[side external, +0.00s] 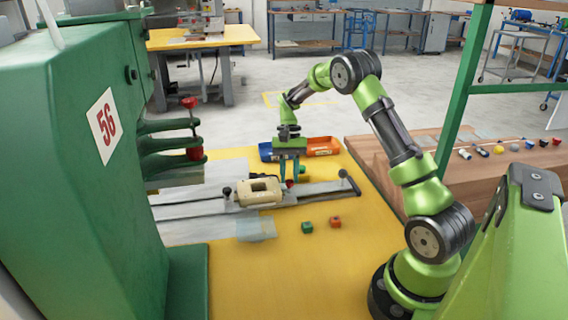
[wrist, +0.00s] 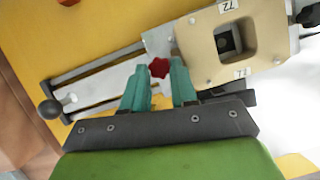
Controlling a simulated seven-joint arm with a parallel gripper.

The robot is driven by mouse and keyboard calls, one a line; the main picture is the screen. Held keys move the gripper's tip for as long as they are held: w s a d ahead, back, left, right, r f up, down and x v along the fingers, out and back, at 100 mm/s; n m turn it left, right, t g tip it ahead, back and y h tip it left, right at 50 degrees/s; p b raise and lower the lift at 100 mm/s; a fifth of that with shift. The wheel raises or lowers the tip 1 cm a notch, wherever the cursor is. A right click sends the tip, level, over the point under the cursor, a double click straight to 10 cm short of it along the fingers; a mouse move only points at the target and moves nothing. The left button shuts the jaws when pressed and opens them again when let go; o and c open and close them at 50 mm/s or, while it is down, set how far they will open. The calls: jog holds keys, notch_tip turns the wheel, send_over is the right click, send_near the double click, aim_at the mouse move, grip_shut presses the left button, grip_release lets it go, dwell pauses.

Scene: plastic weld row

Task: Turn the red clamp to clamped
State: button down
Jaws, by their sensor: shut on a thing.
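The red clamp is a small lobed knob (wrist: 159,67) on the metal slide next to the cream block (wrist: 222,42). In the side external view the red knob (side external: 290,184) shows low by my fingers, just right of the cream block (side external: 260,191). My gripper (wrist: 160,70) points down with its two teal fingers on either side of the knob, shut on it. In the side external view my gripper (side external: 288,180) stands upright over the slide. The base of the clamp is hidden, and I cannot tell its turned position.
The rail fixture (side external: 325,189) with a black-knobbed lever lies across the yellow table. A green cube (side external: 307,227) and a red cube (side external: 335,222) lie in front of it. Blue (side external: 266,152) and orange (side external: 322,146) bins stand behind. The green machine (side external: 75,180) rises at left.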

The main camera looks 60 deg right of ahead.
jog(key=c, duration=0.9)
grip_release()
